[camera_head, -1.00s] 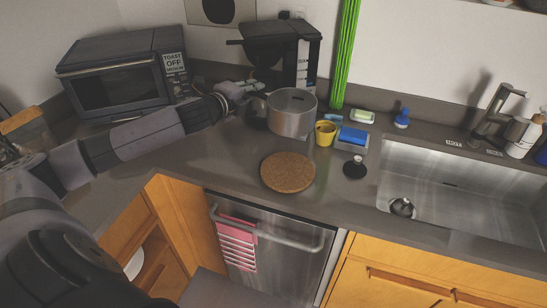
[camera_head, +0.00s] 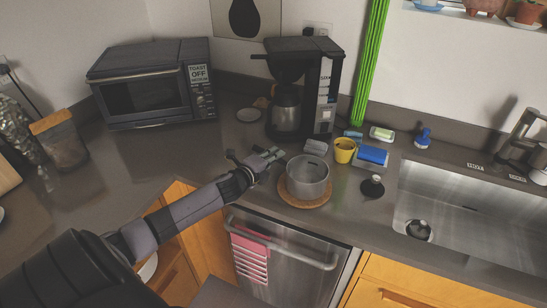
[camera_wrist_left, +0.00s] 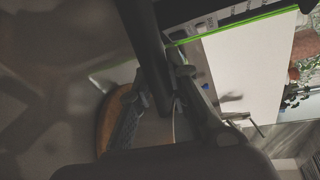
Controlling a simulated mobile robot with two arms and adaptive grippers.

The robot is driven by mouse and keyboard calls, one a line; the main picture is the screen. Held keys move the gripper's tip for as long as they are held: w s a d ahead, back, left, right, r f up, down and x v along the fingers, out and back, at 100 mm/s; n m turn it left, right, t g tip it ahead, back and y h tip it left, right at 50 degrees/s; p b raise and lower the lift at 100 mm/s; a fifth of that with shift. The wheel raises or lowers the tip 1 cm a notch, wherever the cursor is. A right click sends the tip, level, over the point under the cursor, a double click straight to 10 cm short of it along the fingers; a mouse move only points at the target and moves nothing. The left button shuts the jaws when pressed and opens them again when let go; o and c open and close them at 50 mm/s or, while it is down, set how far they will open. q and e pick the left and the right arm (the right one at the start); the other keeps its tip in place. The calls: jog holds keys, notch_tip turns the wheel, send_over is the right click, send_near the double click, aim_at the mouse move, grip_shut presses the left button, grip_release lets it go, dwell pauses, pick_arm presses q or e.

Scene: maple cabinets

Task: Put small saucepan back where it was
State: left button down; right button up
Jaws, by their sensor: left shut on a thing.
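The small saucepan (camera_head: 307,178) is a grey metal pot, upright and open at the top. It sits on or just above the round cork trivet (camera_head: 304,203) on the counter; I cannot tell whether they touch. My left gripper (camera_head: 266,158) is at the pot's left side, shut on its handle, which is mostly hidden by the fingers. In the left wrist view, the gripper (camera_wrist_left: 155,105) is dark and close up, with the trivet's tan edge (camera_wrist_left: 112,118) beside it. My right gripper is not in view.
A coffee maker (camera_head: 303,88) stands behind the pot. A yellow cup (camera_head: 344,150), blue sponge (camera_head: 373,155) and dark round stopper (camera_head: 372,187) lie to the right, before the sink (camera_head: 470,215). A toaster oven (camera_head: 152,82) stands at the back left.

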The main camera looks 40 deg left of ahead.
pick_arm(q)
jog(key=shift+f, duration=0.1)
jog(key=c, duration=1.5)
grip_release()
jog(key=shift+s, duration=0.3)
jog(key=b+v, duration=0.1)
jog(key=v, duration=1)
jog(key=shift+s+b, duration=0.25)
jog(key=shift+b, duration=0.15)
